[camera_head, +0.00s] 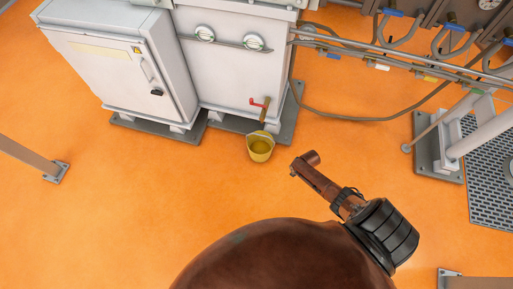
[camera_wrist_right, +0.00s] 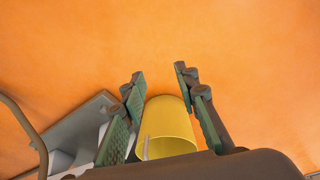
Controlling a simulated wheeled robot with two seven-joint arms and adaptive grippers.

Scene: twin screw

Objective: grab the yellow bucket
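The yellow bucket (camera_head: 260,147) stands on the orange floor by the grey cabinet's foot, below a red-handled valve (camera_head: 259,103). In the head view my brown right arm ends in a gripper (camera_head: 304,164) to the right of the bucket and nearer to me; its fingers cannot be told apart there. In the right wrist view my right gripper (camera_wrist_right: 160,76) is open, its green-padded fingers apart. The bucket (camera_wrist_right: 167,127) shows between the two fingers, partly hidden by my gripper's body. Whether either finger touches it I cannot tell. My left gripper is not in view.
Grey cabinets (camera_head: 115,62) on low plinths stand behind the bucket. Pipes (camera_head: 375,64) and a cable run to the right, with a footed support (camera_head: 430,150) and a floor grating (camera_head: 490,190). A post (camera_head: 30,157) is at left. The floor left of the bucket is clear.

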